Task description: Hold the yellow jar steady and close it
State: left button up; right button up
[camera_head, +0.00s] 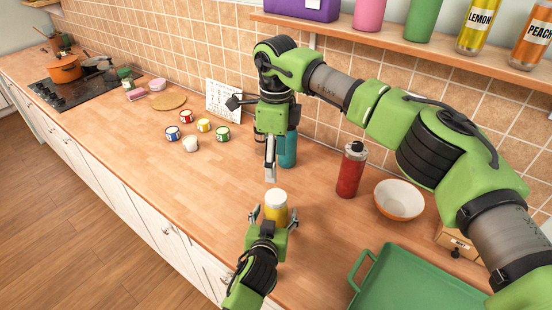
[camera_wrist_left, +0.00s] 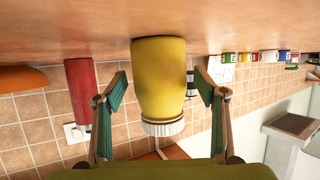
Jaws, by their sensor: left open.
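The yellow jar (camera_head: 276,212) stands upright on the wooden counter. Its white ribbed lid (camera_head: 275,195) sits on top; I cannot tell how tightly. In the left wrist view the jar (camera_wrist_left: 158,78) appears upside down with its lid (camera_wrist_left: 163,128) toward the bottom. My left gripper (camera_head: 274,214) is open, with one finger on each side of the jar and gaps between. My right gripper (camera_head: 270,172) points down above and just behind the jar, apart from the lid. It is seen edge-on, so its opening is unclear.
A teal bottle (camera_head: 289,150) stands behind my right gripper. A red bottle (camera_head: 350,170), a white and orange bowl (camera_head: 399,200) and a green tray (camera_head: 415,285) are to the right. Several small paint cans (camera_head: 190,144) stand to the left, with clear counter between.

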pick_arm(q)
jog(key=v, duration=1)
jog(key=shift+s+a+r, duration=0.1)
jog(key=shift+s, duration=0.2)
